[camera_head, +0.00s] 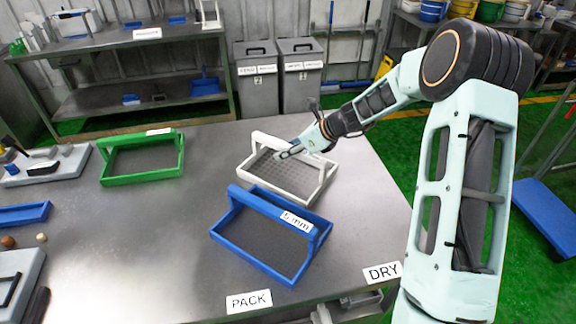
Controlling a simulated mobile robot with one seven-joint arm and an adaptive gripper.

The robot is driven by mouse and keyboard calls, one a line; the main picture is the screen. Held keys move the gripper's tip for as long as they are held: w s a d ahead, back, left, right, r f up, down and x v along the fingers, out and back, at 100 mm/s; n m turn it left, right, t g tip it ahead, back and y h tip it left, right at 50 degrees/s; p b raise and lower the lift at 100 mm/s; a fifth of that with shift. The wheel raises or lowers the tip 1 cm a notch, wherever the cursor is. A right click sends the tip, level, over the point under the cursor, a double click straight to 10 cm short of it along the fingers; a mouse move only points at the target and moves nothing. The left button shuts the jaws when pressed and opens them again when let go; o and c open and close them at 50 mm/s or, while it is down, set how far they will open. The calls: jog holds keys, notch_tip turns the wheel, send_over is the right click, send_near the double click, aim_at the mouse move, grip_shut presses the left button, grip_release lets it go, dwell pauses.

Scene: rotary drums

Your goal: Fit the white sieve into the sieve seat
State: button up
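The white sieve (318,188) is a rectangular white frame with a grey mesh floor and a raised handle bar. It stands on the steel table, right of the middle, just behind the blue sieve. My gripper (287,154) reaches in from the upper right, and its fingers overlap the white sieve's handle area in the picture. I cannot tell whether the fingers touch the handle or whether they are open or shut. I cannot pick out the sieve seat with certainty.
A blue sieve (223,231) labelled "5 mm" stands close in front of the white one. A green sieve (142,181) stands to the left. Grey devices (70,165) and a blue tray (22,214) line the left side. The table's centre left is clear.

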grip_shut()
jog(key=shift+r, duration=0.2)
dwell(0.5)
